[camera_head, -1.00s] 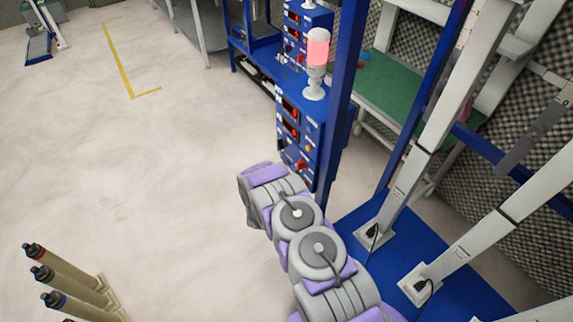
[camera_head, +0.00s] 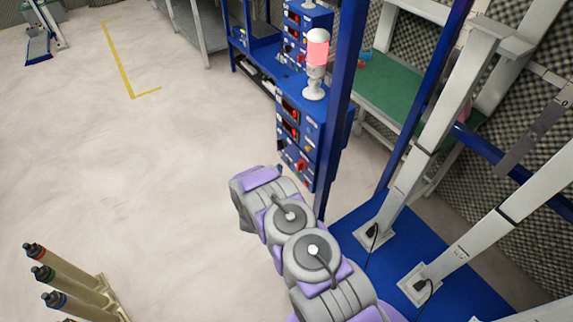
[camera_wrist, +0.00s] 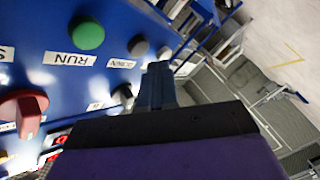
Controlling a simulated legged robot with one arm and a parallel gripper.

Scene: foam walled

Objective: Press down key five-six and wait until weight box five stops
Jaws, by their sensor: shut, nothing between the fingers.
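A blue control box (camera_head: 300,140) with red displays, buttons and a red knob stands near the blue post. Contact cannot be told. No key marked five-six can be read, and weight box five cannot be identified.
A lit red signal lamp (camera_head: 317,55) stands on the box. A blue post (camera_head: 340,100) rises just right of it. White frame legs (camera_head: 430,140) stand on a blue base (camera_head: 450,285) at the right. Capped posts (camera_head: 60,268) stand at lower left. The floor on the left is open.

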